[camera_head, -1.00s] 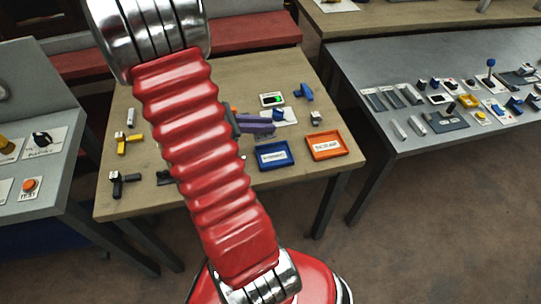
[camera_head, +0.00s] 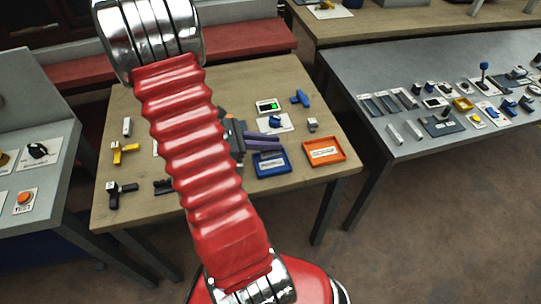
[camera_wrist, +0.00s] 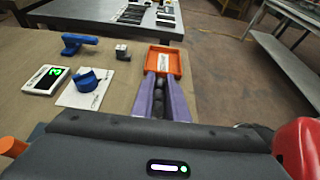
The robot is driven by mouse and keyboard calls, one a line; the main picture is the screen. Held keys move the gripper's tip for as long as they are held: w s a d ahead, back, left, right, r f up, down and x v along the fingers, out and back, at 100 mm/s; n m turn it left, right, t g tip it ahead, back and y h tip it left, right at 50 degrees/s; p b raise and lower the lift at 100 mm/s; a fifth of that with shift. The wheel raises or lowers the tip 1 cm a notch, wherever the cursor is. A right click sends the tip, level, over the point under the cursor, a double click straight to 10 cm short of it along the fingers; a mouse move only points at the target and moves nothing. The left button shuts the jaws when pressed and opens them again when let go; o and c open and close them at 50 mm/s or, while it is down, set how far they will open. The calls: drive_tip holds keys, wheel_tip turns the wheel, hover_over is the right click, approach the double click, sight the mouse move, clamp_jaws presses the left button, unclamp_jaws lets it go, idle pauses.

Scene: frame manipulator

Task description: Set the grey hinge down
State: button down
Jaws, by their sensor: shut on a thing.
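My gripper (camera_wrist: 162,78) has two purple fingers, and they are shut on a dark grey piece (camera_wrist: 159,92), which I take as the grey hinge. Only part of the hinge shows between the fingers; its far end and underside are hidden. In the head view my gripper (camera_head: 282,143) is over the wooden table, at the back edge of the blue tray (camera_head: 286,169). The hinge cannot be made out there. I cannot tell its height above the table.
An orange tray (camera_head: 344,156) lies right of the blue tray; the wrist view shows it beyond the fingers (camera_wrist: 181,64). A display with green digits (camera_head: 268,106), a blue part on a white plate (camera_wrist: 88,80), a blue handle (camera_head: 301,97) and a small grey block (camera_head: 312,125) stand behind.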

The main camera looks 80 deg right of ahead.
drive_tip(key=shift+f, duration=0.85)
drive_tip(key=shift+f, duration=0.15)
drive_tip(key=shift+f, duration=1.95)
drive_tip(key=shift+f, duration=0.1)
drive_tip(key=c, duration=2)
unclamp_jaws()
